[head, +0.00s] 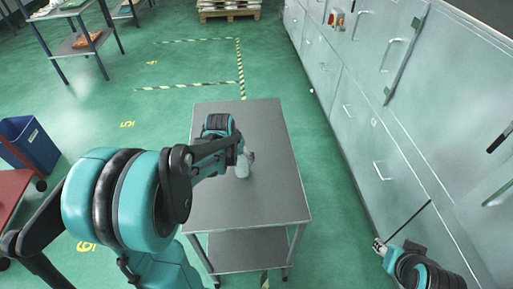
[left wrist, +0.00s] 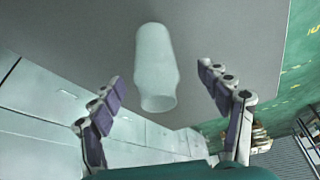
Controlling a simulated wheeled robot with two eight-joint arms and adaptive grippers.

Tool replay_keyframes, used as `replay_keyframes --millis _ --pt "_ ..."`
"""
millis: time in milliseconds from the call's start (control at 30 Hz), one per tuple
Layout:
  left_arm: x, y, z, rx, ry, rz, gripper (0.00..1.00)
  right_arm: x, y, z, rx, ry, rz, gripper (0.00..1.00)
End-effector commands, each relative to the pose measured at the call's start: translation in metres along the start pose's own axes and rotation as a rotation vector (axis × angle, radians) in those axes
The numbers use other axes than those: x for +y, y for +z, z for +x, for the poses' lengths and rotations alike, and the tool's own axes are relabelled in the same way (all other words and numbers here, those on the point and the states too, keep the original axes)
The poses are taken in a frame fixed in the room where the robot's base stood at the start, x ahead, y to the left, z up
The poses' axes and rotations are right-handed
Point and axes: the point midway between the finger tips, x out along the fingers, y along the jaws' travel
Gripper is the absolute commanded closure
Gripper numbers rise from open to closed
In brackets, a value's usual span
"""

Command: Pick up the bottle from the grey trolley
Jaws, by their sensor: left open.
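The pale, whitish bottle (head: 242,169) stands on the top of the grey trolley (head: 275,190), and my left arm partly covers it in the head view. In the left wrist view the bottle (left wrist: 155,62) shows whole, against the grey trolley top (left wrist: 240,40). My left gripper (left wrist: 160,76) is open, with one finger on each side of the bottle in that view and visible gaps to both. In the head view the left gripper (head: 247,156) is right by the bottle, mostly hidden. My right gripper (head: 379,246) is at the lower right, away from the trolley; its jaws are too small to read.
Grey cabinets (head: 350,110) line the right side, close to the trolley. A blue bin (head: 30,145) and a red surface (head: 10,190) are at the left. A workbench (head: 75,40) and a pallet (head: 228,10) stand farther back. Green floor is free behind the trolley.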

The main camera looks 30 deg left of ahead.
Motion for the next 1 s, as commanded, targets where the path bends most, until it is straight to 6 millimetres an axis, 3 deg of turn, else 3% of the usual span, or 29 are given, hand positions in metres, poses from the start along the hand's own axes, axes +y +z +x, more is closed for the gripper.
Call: replay_keyframes --millis 367,600,833,867,1000 --pt "0.003 0.002 0.040 -0.001 0.000 0.002 0.23 0.000 0.011 0.015 0.000 0.000 0.000 0.60" --pt "0.007 0.003 0.075 -0.001 0.000 0.000 0.23 0.000 0.021 0.028 0.000 0.000 0.000 0.60" --pt "0.007 0.002 0.077 0.000 0.000 0.000 0.23 0.000 0.020 0.028 0.000 0.000 0.000 0.60" --pt "0.007 0.002 0.077 0.000 0.000 0.000 0.26 0.000 0.020 0.027 0.000 0.000 0.000 0.60" --pt "0.007 0.002 0.077 0.000 0.000 0.000 0.63 0.000 0.020 0.027 0.000 0.000 0.000 0.60"
